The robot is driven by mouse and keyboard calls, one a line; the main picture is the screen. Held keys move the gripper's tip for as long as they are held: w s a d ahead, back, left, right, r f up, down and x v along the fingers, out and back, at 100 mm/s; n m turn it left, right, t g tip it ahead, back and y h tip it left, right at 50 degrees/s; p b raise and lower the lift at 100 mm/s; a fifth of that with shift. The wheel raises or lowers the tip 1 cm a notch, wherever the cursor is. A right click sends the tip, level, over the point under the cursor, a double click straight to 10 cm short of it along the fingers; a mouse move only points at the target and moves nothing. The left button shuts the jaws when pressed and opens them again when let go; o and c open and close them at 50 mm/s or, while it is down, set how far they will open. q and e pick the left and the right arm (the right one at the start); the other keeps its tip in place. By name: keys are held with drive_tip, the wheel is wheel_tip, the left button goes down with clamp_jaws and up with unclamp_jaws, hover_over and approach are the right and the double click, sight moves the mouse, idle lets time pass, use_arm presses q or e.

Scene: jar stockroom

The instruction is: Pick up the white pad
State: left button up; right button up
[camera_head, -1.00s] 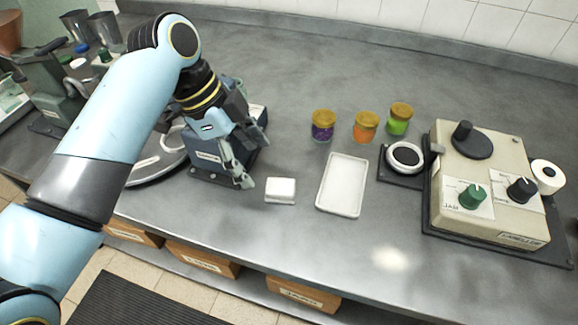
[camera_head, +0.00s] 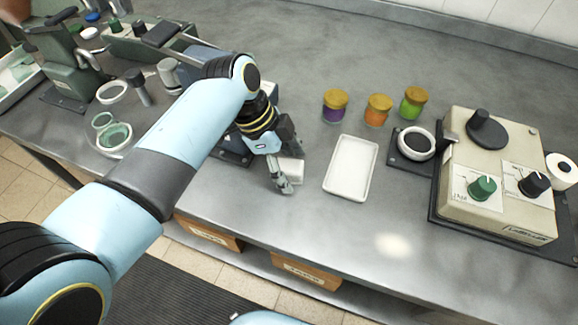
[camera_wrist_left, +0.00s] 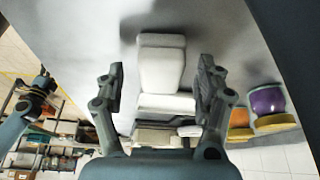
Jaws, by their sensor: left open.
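The white pad (camera_head: 292,171) is a small white block on the grey counter, just left of the white tray, and my left gripper partly hides it in the head view. My left gripper (camera_head: 290,167) is open, with one finger on the near side of the pad and the other towards its far side. In the left wrist view, a white block that looks like the pad (camera_wrist_left: 162,68) lies between the two spread fingers of the gripper (camera_wrist_left: 160,72). I see clear gaps at both sides there.
The shallow white tray (camera_head: 351,167) lies right of the pad. Purple (camera_head: 334,106), orange (camera_head: 378,110) and green (camera_head: 412,103) jars stand behind it. A beige labelling machine (camera_head: 497,175) is at the right. A dark device, partly hidden, stands close behind my left gripper.

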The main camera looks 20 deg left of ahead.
sight(288, 166)
use_arm(q)
drive_tip(key=shift+f, duration=0.15)
drive_tip(key=c, duration=1.1)
drive_tip(key=shift+c, duration=0.2)
wheel_tip(288, 166, up, 10)
drive_tip(key=shift+r, duration=0.1)
drive_tip(key=o, duration=0.5)
drive_tip(key=c, duration=0.5)
